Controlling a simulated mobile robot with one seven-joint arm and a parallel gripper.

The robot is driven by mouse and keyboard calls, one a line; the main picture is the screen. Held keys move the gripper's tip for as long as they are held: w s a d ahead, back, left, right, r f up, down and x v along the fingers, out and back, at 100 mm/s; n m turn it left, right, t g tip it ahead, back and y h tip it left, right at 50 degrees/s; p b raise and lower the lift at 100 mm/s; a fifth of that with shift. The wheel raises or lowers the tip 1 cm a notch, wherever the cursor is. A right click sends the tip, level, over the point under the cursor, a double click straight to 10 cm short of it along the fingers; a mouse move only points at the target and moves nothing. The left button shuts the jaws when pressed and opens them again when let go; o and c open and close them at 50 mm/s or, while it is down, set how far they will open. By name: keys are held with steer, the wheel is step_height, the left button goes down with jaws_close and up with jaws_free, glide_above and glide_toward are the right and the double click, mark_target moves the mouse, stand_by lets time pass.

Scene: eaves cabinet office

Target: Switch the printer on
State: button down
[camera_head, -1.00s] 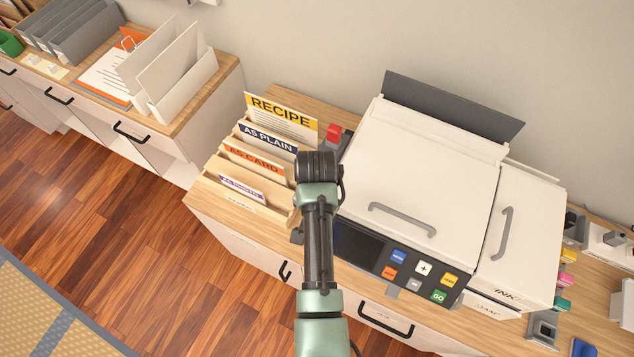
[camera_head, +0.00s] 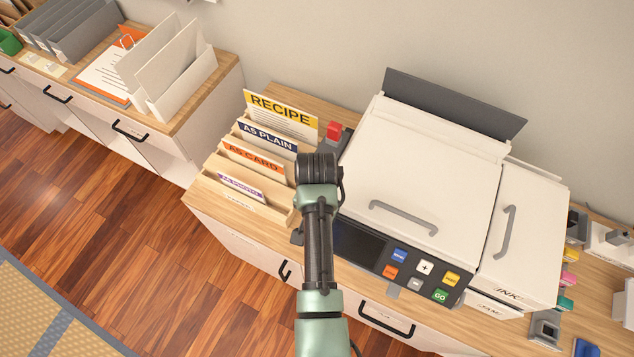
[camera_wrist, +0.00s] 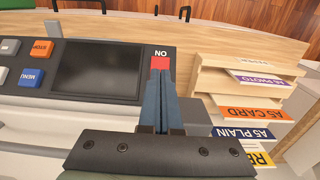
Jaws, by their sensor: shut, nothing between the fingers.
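The white printer (camera_head: 420,165) stands on the wooden counter, with its dark control panel and screen (camera_head: 360,243) along the front. In the wrist view the same screen (camera_wrist: 98,70) shows upside down. A red switch (camera_wrist: 160,63) marked ON sits at the panel's end beside the screen. My gripper (camera_wrist: 160,80) is shut and empty, its fingertips right at the red switch's near edge. I cannot tell whether they touch it. In the head view my arm hides the fingertips and this switch.
A wooden sorter (camera_head: 235,208) with labelled cards stands close beside my gripper. The panel has several coloured buttons, including a green GO button (camera_head: 440,296). A grey block with a red top (camera_head: 333,131) stands behind my arm. Wooden floor (camera_head: 130,260) lies open at left.

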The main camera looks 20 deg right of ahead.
steer(key=shift+f+b, duration=0.5)
steer(key=shift+f, duration=0.25)
stand_by(0.4)
step_height(320, 180, up, 7)
steer(key=p, duration=0.7)
stand_by(0.6)
